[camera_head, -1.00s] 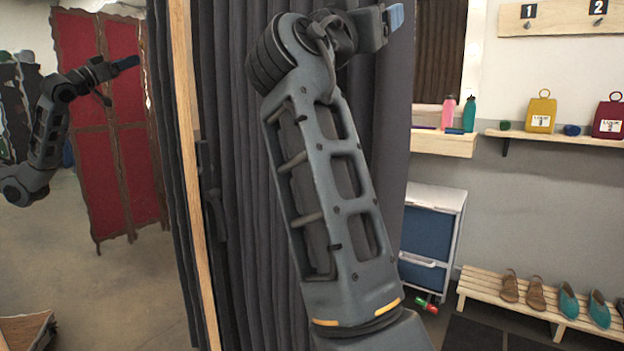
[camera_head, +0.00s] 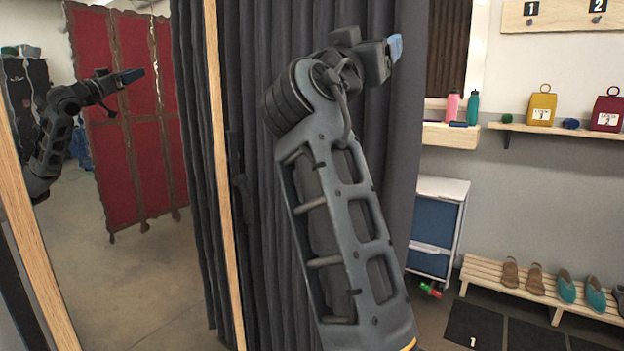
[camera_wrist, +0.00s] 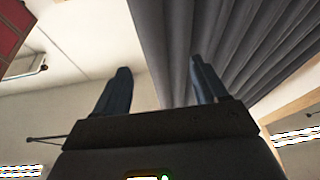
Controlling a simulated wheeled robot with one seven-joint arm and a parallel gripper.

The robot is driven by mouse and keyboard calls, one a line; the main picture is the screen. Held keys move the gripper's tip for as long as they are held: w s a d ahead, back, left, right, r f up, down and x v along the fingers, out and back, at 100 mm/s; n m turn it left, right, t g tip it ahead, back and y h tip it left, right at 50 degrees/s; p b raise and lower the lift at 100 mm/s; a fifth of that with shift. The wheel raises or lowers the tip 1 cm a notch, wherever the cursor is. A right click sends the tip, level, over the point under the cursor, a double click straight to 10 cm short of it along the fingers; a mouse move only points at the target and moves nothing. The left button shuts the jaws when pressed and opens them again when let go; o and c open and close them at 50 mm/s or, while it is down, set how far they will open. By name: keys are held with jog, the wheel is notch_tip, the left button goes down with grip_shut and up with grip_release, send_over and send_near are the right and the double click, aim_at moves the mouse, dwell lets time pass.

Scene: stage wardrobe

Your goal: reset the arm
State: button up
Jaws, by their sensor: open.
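My gripper (camera_head: 395,48) is raised at the top of my bent arm, in front of the dark grey curtain in the head view. In the wrist view my gripper (camera_wrist: 160,88) shows two blue-grey fingers spread apart with nothing between them. The ceiling and the curtain's upper folds (camera_wrist: 230,40) lie beyond the fingers. My arm and gripper also show as a reflection in the mirror at the left of the head view.
A wood-framed mirror (camera_head: 120,265) fills the left and reflects a red folding screen. The grey curtain (camera_head: 255,180) hangs close behind my arm. At right are a shelf (camera_head: 560,131) with bags, a blue-fronted cabinet (camera_head: 434,222) and a shoe bench (camera_head: 535,295).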

jog(key=s+d+f+n+y, duration=0.1)
jog(key=s+f+n+y, duration=0.15)
jog(key=f, duration=1.15)
jog(key=s+d+f+n+y, duration=0.15)
jog(key=f+n+y, duration=0.25)
jog(key=f, duration=0.9)
jog(key=s+d+f+n+g+y, duration=0.1)
jog(key=s+d+f+y, duration=0.15)
jog(key=s+f, duration=0.7)
jog(key=s+d+f+n+g+y, duration=0.1)
jog(key=s+d+f+y, duration=0.15)
jog(key=s+f, duration=0.75)
jog(key=s+d+f+g, duration=0.1)
jog(key=s+f, duration=0.1)
jog(key=s, duration=0.6)
jog(key=s+d+f, duration=0.2)
jog(key=s+f, duration=0.1)
jog(key=s, duration=0.4)
jog(key=s+d+r+m+g, duration=0.15)
jog(key=s+r, duration=0.25)
jog(key=s, duration=0.5)
jog(key=s+d+r+m, duration=0.1)
jog(key=s+r+m, duration=0.15)
jog(key=s, duration=0.65)
notch_tip(320, 180, up, 16)
jog(key=p, duration=1.5)
jog(key=shift+w+f+n+p, duration=0.25)
jog(key=shift+w+n+p, duration=0.1)
jog(key=shift+w, duration=0.05)
jog(key=shift+h, duration=0.25)
